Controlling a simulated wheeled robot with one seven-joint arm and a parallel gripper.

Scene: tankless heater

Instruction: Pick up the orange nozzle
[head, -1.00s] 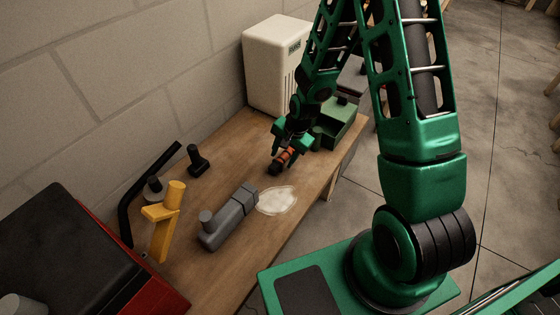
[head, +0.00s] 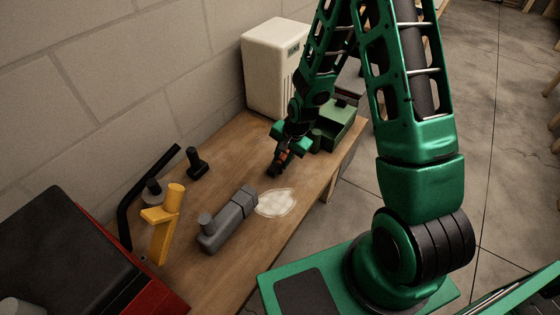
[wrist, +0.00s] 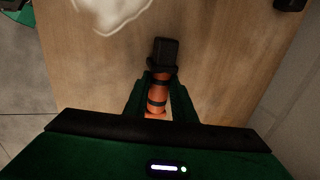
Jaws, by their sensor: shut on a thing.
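The orange nozzle (wrist: 158,92) has black bands and a black end piece. In the wrist view it lies lengthwise between the two green fingers of my gripper (wrist: 160,100), which is shut on it. In the head view my gripper (head: 285,157) is low over the far part of the wooden bench, and only a little of the orange nozzle (head: 284,155) shows between the fingers. I cannot tell whether the nozzle touches the bench top.
A white heater box (head: 270,70) and a green open box (head: 338,125) stand beyond my gripper. A pale puddle (head: 276,202), a grey cylindrical part (head: 228,222), a yellow tool (head: 163,222) and a small black part (head: 197,163) are nearer. The wall (head: 100,90) borders the bench at left.

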